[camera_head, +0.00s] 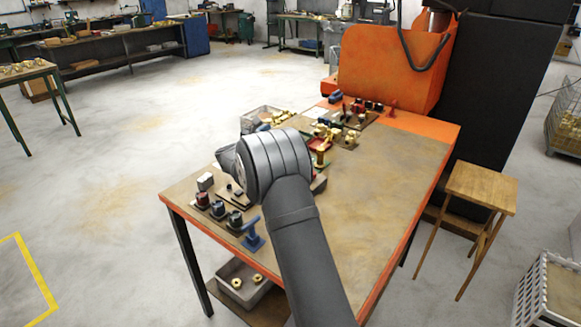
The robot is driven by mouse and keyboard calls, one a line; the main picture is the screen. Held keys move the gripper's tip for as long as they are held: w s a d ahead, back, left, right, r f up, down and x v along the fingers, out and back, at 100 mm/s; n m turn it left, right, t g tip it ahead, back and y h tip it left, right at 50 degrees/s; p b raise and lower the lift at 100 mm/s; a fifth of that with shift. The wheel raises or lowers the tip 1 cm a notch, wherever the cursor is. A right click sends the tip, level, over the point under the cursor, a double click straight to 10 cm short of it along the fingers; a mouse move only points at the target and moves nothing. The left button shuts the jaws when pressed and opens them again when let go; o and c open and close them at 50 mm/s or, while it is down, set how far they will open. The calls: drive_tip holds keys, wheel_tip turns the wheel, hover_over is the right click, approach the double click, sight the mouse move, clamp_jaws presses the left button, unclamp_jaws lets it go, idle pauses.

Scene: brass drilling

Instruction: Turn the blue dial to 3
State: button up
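A row of small dark dials stands at the near left corner of the workbench. My gripper's fingers are hidden by the wrist.
The orange-edged workbench (385,185) has free room on its right half. Brass parts, a red tray (320,144) and a grey bin (267,115) crowd its far left side. An orange machine (390,68) stands behind. A wooden stool (482,187) stands at right.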

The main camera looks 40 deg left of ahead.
drive_tip(key=s+d+f+n+g+y, duration=0.55)
drive_tip(key=s+d+f, duration=0.3)
drive_tip(key=d, duration=0.35)
drive_tip(key=shift+g+h, duration=0.25)
drive_tip(key=x, duration=1.6)
drive_tip(key=shift+w+a+r, duration=0.1)
drive_tip(key=shift+w+a, duration=0.2)
drive_tip(key=shift+a, duration=0.1)
drive_tip(key=c, duration=1)
